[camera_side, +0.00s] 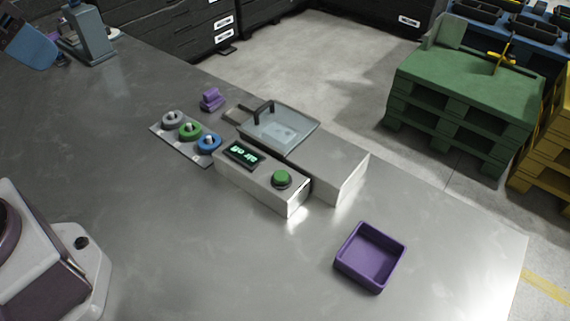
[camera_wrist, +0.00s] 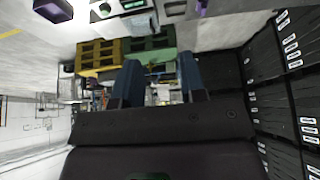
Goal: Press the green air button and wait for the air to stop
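The green air button (camera_side: 282,178) sits on top of a light grey control box (camera_side: 262,186) on the metal table. It stands up from the box and nothing touches it. A small dark display (camera_side: 241,153) on the same box shows green text, upside down in the side view, that appears to read "air off". In the wrist view the green button (camera_wrist: 105,8) is small near the top edge. My gripper (camera_wrist: 160,72) shows two dark blue fingers, apart with nothing between them, well away from the button.
A washer unit with a clear lid (camera_side: 280,127) adjoins the box. A plate with grey, green and blue rings (camera_side: 188,130) lies left. A purple tray (camera_side: 371,257) and a small purple piece (camera_side: 211,99) rest on the table. The front of the table is clear.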

